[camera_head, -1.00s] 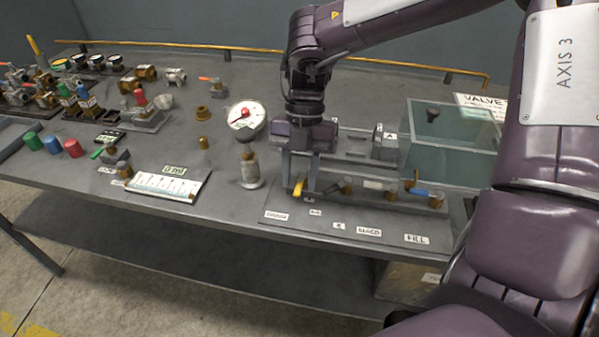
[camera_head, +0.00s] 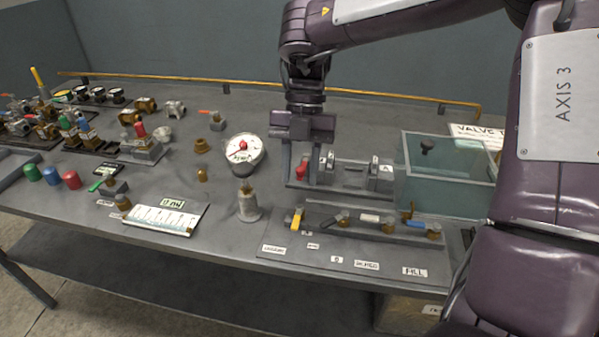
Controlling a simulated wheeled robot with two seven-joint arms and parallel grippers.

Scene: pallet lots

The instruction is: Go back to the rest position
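My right gripper (camera_head: 303,160) hangs at the end of my purple arm, pointing down over the rear part of the valve station. Its two fingers are apart, with no object visibly held. A red part (camera_head: 302,169) shows between the fingers; whether it touches them cannot be told. In front of the gripper lies a valve manifold (camera_head: 362,218) with a yellow handle (camera_head: 297,219) and a blue handle (camera_head: 415,223). My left gripper is not in view.
The grey workbench (camera_head: 235,235) holds a round gauge (camera_head: 243,149), a grey cylinder (camera_head: 248,205), a white chart plate (camera_head: 166,217) and several valves at the left. A clear tank (camera_head: 449,185) stands right of the gripper. A yellow rail (camera_head: 240,81) runs along the back edge.

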